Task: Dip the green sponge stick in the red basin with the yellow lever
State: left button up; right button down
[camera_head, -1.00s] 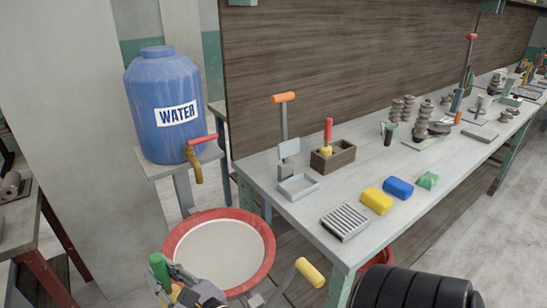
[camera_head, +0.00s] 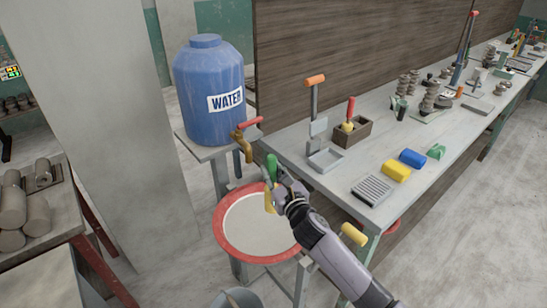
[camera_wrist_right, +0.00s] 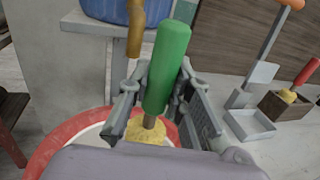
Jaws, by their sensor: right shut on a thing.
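The green sponge stick (camera_head: 271,168) has a green handle and a yellow sponge end. My right gripper (camera_head: 279,182) is shut on it and holds it upright over the red basin (camera_head: 224,234). In the right wrist view the green handle (camera_wrist_right: 167,65) stands between the fingers of my right gripper (camera_wrist_right: 158,92), with the yellow sponge (camera_wrist_right: 149,132) below. The basin has a red rim and a pale inside. Whether the sponge touches the contents is unclear. My left gripper is not in view.
A blue water barrel (camera_head: 208,92) with a red-handled tap (camera_head: 247,127) stands behind the basin.

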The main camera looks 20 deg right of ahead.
aim_at(275, 185)
jog(key=shift+w+d+r, duration=0.25)
jog(key=shift+w, duration=0.3)
jog(key=shift+w+f, duration=0.1)
jog(key=shift+a+f+b, duration=0.1)
jog(key=shift+f+b, duration=0.65)
jog(key=shift+b, duration=0.05)
notch_tip(275, 185, down, 3)
jog(key=b, duration=0.3)
jog(key=shift+f, duration=0.2)
pick_arm(q)
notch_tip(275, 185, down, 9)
jog(key=b, duration=0.5)
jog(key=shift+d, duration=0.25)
pick_arm(e)
notch_tip(275, 185, down, 6)
jog(key=shift+r, duration=0.25)
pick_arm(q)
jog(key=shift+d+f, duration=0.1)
pick_arm(e)
jog(key=shift+w+d, duration=0.25)
jog(key=shift+w, duration=0.1)
jog(key=shift+r, duration=0.15)
